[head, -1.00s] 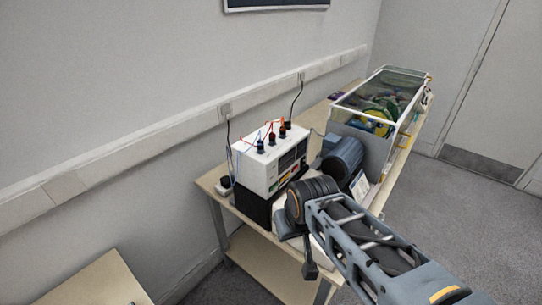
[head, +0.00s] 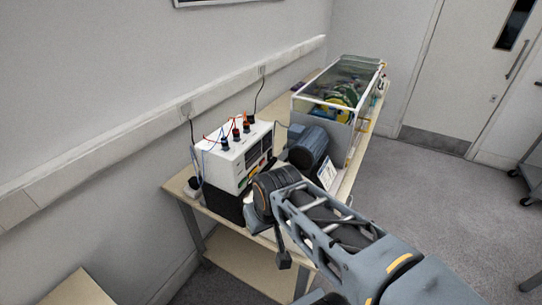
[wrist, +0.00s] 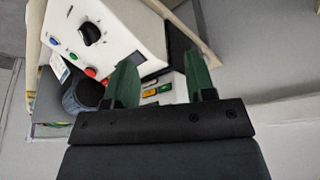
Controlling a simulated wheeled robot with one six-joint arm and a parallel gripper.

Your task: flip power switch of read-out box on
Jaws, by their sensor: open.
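The read-out box (head: 228,165) is a white case on the table in the head view, with wired terminals on top and a dark display on its front. My arm partly covers its lower front. In the wrist view a white panel (wrist: 130,30) carries a black knob (wrist: 90,33) and coloured buttons; I cannot tell for sure that it belongs to this box. My gripper (wrist: 161,78) is open, its green fingers apart with nothing held. Small yellow and green parts (wrist: 157,90) show between the fingers. I cannot make out which part is the power switch.
The box stands on a narrow wooden table (head: 181,187) along the wall. A dark motor-like cylinder (head: 308,148) and a clear-sided case (head: 352,72) stand farther back. Wires run to wall trunking (head: 110,137). Open floor (head: 420,200) lies to the right.

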